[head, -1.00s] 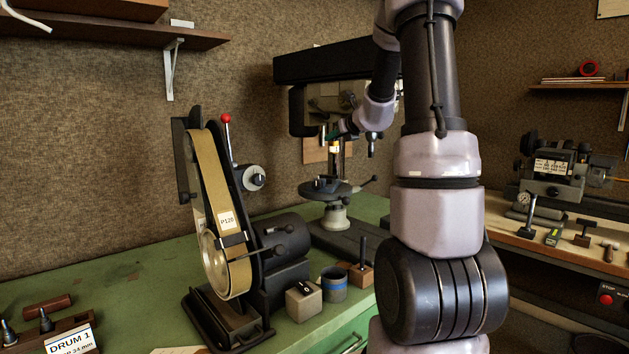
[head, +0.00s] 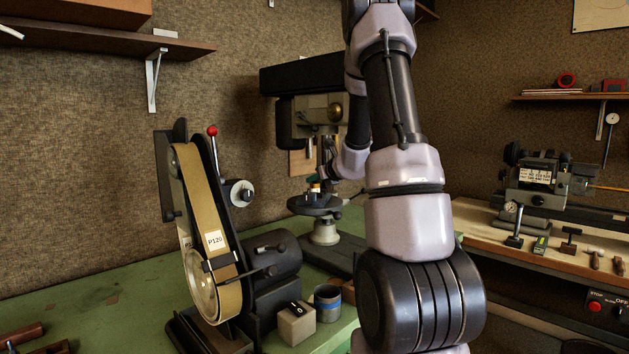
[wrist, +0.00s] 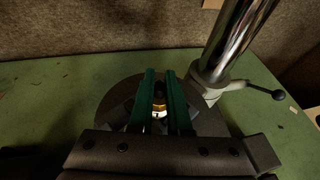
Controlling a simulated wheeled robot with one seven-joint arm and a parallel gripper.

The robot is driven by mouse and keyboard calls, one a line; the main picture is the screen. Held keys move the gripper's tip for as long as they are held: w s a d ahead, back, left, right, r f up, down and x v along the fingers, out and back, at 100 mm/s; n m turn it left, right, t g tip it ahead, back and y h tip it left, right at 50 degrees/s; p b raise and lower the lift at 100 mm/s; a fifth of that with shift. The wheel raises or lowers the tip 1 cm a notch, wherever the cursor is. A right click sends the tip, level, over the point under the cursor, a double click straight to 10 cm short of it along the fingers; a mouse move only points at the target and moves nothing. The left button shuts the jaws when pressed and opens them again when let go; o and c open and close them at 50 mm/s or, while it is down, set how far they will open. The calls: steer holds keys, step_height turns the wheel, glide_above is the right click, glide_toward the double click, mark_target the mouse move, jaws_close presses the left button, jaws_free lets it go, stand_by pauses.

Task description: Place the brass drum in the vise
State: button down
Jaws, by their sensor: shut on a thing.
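The brass drum (wrist: 159,111) is small and sits between the two green fingers of my gripper (wrist: 160,82). In the head view the brass drum (head: 315,188) shows as a small bright spot at the tip of my gripper (head: 319,181). My gripper is shut on it. The dark vise (head: 313,202) is on the round table of the drill press, right under the drum. Parts of the vise (wrist: 205,121) show on both sides of the fingers in the wrist view. Whether the drum touches the vise is hidden by the fingers.
The drill press (head: 318,115) stands over its table, with its steel column (wrist: 237,40) close to my gripper. A belt sander (head: 205,225) stands at the front left, with a small block (head: 296,323) and a grey-blue cup (head: 327,302). Right is a second bench (head: 560,255).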

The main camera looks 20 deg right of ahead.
steer(key=shift+f, duration=0.1)
steer(key=c, duration=0.9)
jaws_free()
steer(key=shift+o, duration=0.2)
